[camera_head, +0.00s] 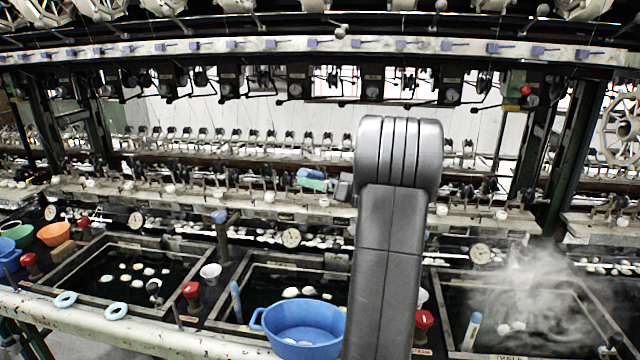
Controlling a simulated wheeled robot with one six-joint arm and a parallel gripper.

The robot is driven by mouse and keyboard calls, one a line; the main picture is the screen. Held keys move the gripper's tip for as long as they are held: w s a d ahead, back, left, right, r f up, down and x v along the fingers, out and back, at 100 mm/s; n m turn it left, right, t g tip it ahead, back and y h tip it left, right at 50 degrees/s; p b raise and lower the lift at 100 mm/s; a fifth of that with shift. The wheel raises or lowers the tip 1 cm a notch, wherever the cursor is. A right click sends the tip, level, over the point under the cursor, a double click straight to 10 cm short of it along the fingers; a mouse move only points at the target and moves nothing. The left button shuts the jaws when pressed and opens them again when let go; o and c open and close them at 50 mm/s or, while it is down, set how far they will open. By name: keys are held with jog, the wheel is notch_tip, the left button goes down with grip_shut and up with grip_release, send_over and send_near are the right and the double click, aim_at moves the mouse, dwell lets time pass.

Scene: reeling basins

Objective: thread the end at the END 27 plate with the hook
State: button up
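My arm rises through the middle right of the head view and hides part of the machine behind it. A small grey part at its left edge (343,187) looks like the end of my arm, perhaps my gripper; its fingers cannot be made out. A small blue and green object (312,175) shows directly left of it, in front of the rail; I cannot tell whether it is held or touched. The END 27 plate cannot be picked out, as the labels are too small to read. I cannot make out a hook or a thread end.
Dark water basins with white cocoons (130,275) line the front. Steam (530,290) rises over the right basin. A blue tub (300,328), a white cup (210,272) and red-topped knobs (191,290) stand along the front. A pale rail (270,207) with small fittings runs behind the basins.

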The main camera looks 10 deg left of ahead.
jog(key=s+a+r+p, duration=0.2)
jog(key=s+r+p, duration=0.2)
jog(key=r+p, duration=0.1)
jog(key=s+a+r+p, duration=0.3)
jog(key=s+r+p, duration=0.1)
jog(key=r, duration=0.4)
jog(key=shift+p, duration=0.65)
jog(key=shift+w, duration=0.1)
